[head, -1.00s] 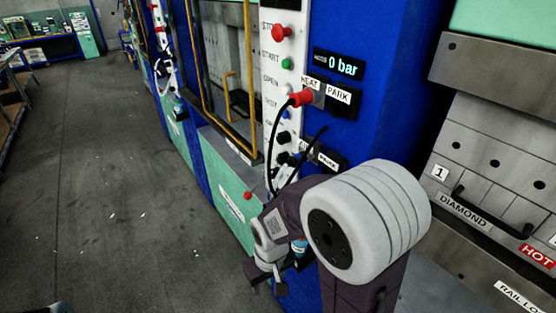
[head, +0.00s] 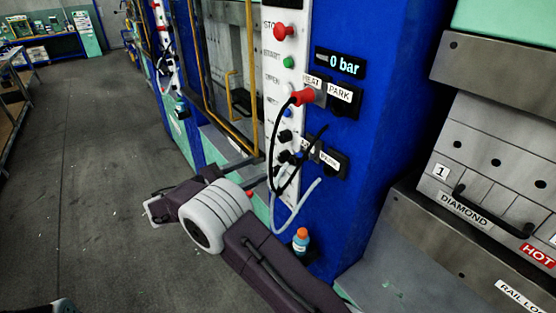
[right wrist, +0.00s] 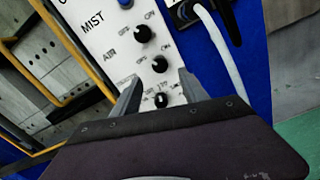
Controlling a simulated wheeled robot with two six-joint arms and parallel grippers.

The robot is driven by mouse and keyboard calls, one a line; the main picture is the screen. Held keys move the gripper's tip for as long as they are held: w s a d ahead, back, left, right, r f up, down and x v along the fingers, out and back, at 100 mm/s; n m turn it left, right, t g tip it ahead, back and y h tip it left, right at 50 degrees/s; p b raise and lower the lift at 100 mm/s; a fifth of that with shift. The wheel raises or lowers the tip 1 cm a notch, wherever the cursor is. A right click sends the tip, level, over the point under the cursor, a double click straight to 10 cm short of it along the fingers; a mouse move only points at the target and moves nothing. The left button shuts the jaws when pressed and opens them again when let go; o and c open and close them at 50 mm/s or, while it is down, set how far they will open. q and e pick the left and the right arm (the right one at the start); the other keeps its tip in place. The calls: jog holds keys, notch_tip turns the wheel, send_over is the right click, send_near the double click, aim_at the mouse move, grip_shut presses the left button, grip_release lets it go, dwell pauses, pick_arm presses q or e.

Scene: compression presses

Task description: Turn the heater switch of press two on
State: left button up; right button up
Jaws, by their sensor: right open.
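The white control panel (head: 283,75) of the press has a red STOP button, a green START button and several black knobs. In the right wrist view, two upper black knobs (right wrist: 143,33) (right wrist: 160,64) have OFF and ON marks. A lower black knob (right wrist: 161,100) sits between my fingers, with labels too small to read. I cannot tell by label which knob is the heater switch. My right gripper (head: 252,173) is open and empty before the lower panel; it also shows in the right wrist view (right wrist: 160,82). My left gripper is not clearly seen.
A red plug (head: 303,97) with a black cable sits in the HEAT socket. A pale hose (head: 296,212) loops beside the panel. A bottle with an orange cap (head: 301,240) stands below. A yellow frame (head: 250,80) borders the panel's left side. Floor at left is clear.

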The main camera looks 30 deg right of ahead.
aim_at(280, 158)
jog(key=d, duration=0.3)
jog(key=d+p, duration=0.1)
jog(key=d, duration=0.5)
jog(key=shift+w+p, duration=0.3)
jog(key=shift+w, duration=0.1)
jog(key=shift+a+f, duration=0.1)
grip_shut()
